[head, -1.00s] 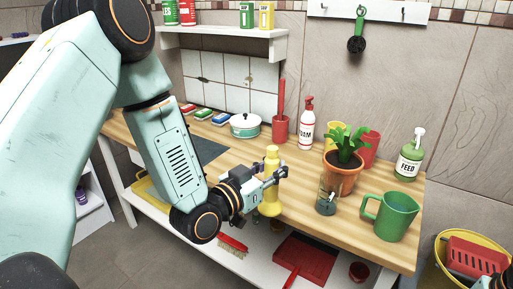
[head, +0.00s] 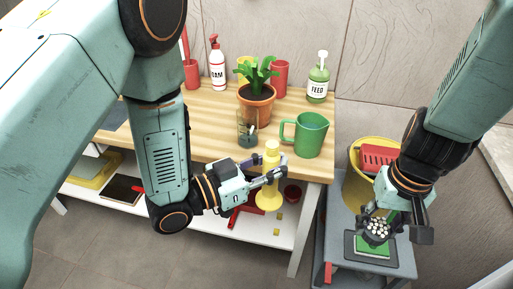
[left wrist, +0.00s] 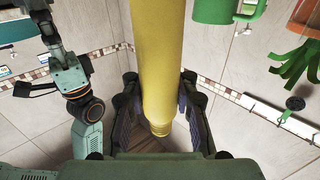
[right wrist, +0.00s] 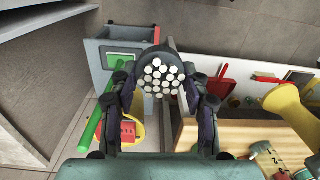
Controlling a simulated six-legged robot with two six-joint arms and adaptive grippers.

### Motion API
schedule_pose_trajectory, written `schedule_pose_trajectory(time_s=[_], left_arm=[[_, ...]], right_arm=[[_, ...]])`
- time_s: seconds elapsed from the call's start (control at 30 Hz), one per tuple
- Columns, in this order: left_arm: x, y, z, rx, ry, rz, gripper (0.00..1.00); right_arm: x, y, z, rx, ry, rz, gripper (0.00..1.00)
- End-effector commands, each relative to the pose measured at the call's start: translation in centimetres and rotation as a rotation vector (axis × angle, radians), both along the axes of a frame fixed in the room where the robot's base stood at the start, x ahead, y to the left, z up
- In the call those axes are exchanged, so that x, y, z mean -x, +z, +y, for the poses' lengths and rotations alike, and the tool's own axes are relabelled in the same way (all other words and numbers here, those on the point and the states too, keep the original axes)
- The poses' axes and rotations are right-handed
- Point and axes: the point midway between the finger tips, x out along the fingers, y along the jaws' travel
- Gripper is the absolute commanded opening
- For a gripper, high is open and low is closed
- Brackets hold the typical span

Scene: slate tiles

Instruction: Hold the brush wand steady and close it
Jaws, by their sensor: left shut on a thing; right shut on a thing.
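The yellow brush wand (head: 270,172) stands about upright in the air just in front of the wooden table's edge. My left gripper (head: 268,176) is shut around its middle; its fingers also flank the yellow body (left wrist: 160,60) in the left wrist view. My right gripper (head: 378,216) is shut on a dark round brush head (head: 376,231) with white bristle tufts, which faces the camera in the right wrist view (right wrist: 162,78). The brush head is well to the right of the wand and apart from it. The wand shows at the right of that view (right wrist: 290,105).
A green mug (head: 311,136), a glass (head: 246,130) and a potted plant (head: 257,103) stand on the table behind the wand. The space between both grippers is clear.

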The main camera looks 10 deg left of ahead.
Motion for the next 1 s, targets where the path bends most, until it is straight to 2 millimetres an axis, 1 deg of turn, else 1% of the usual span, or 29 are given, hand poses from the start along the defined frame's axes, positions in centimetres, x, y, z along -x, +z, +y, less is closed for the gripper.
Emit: schedule_pose_trajectory(time_s=[0.03,0.17,0.67,0.77,0.87,1.0], left_arm=[[0.2,-0.1,-0.4,-0.001,-0.012,-0.001,0.0],[0.3,-0.2,-0.7,0.0,-0.021,0.0,0.0],[0.3,-0.2,-0.4,0.001,-0.015,0.0,0.0],[0.4,-0.3,0.6,0.003,0.005,0.002,0.0],[0.8,-0.5,2.5,0.006,0.044,0.004,0.0],[1.5,-0.8,5.7,0.006,0.12,0.005,0.0]], right_arm=[[0.0,0.0,0.0,0.0,0.0,0.0,0.21],[0.0,0.0,0.0,0.0,0.0,0.0,0.21],[0.0,0.0,0.0,0.0,0.0,0.0,0.21],[0.0,0.0,0.0,0.0,0.0,0.0,0.21],[0.0,0.0,0.0,0.0,0.0,0.0,0.21],[0.0,0.0,0.0,0.0,0.0,0.0,0.21]])
